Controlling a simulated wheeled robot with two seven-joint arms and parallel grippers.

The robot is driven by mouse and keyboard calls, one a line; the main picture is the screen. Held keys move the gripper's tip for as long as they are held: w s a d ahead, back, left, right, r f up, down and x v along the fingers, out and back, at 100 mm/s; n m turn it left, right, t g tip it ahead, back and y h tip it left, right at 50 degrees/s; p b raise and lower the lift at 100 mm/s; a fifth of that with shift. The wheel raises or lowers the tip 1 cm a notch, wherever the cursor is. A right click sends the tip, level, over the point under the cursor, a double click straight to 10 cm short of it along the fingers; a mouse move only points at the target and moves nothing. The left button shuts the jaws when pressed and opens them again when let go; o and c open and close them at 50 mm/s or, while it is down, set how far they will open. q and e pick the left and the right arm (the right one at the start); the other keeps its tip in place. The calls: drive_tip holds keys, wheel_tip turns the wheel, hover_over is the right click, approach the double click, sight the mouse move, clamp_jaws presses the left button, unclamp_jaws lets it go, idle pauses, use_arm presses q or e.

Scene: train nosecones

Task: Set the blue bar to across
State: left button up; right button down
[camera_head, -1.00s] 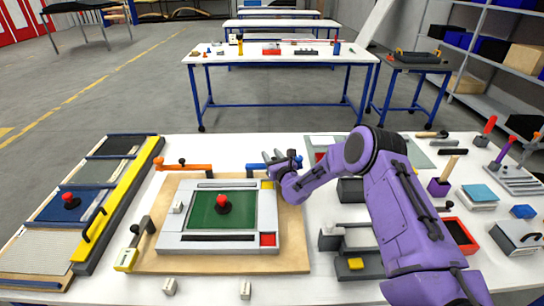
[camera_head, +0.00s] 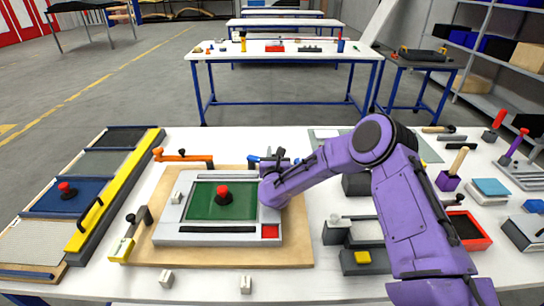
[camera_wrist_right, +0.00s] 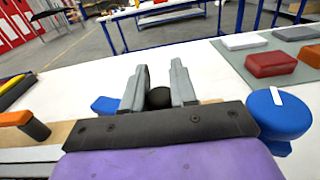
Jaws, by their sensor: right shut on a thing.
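The blue bar (camera_head: 253,158) lies beyond the tan board, partly hidden by my right gripper in the head view. In the right wrist view, a blue end (camera_wrist_right: 104,104) shows left of the fingers, and a blue round part with a white mark (camera_wrist_right: 278,113) shows at the right; whether both are one bar is hidden by the gripper. My right gripper (camera_wrist_right: 159,90) has its two grey fingers on either side of a dark round knob (camera_wrist_right: 159,98) and is shut on it. In the head view the right gripper (camera_head: 275,155) is small and partly hidden. My left gripper is out of view.
An orange bar (camera_head: 182,156) lies to the left. The grey frame with a green panel (camera_head: 222,203) and red knob sits on the tan board (camera_head: 297,250). A yellow-edged rack (camera_head: 120,190) stands at far left. Bins and tools crowd the right side.

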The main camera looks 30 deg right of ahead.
drive_tip(key=a+m+g+h+b, duration=0.1)
drive_tip(key=b, duration=0.1)
drive_tip(key=s+a+m+g+h+b, duration=0.1)
drive_tip(key=m+g+h+b, duration=0.1)
drive_tip(key=a+m+g+h+b, duration=0.1)
drive_tip(key=h+b, duration=0.1)
drive_tip(key=shift+s+f+g+b, duration=0.25)
drive_tip(key=shift+s+g+b, duration=0.05)
drive_tip(key=shift+s+b, duration=0.1)
drive_tip(key=shift+s+a+r+m+g+h+b, duration=0.15)
drive_tip(key=shift+a+m+g+h+b, duration=0.1)
drive_tip(key=shift+m+g+b, duration=0.25)
drive_tip(key=shift+s+a+r+m+g+h+b, duration=0.15)
drive_tip(key=shift+m+g+h+b, duration=0.1)
drive_tip(key=shift+m+g+b, duration=0.2)
drive_tip(key=shift+w, duration=0.1)
drive_tip(key=c, duration=0.9)
unclamp_jaws()
drive_tip(key=shift+c, duration=0.2)
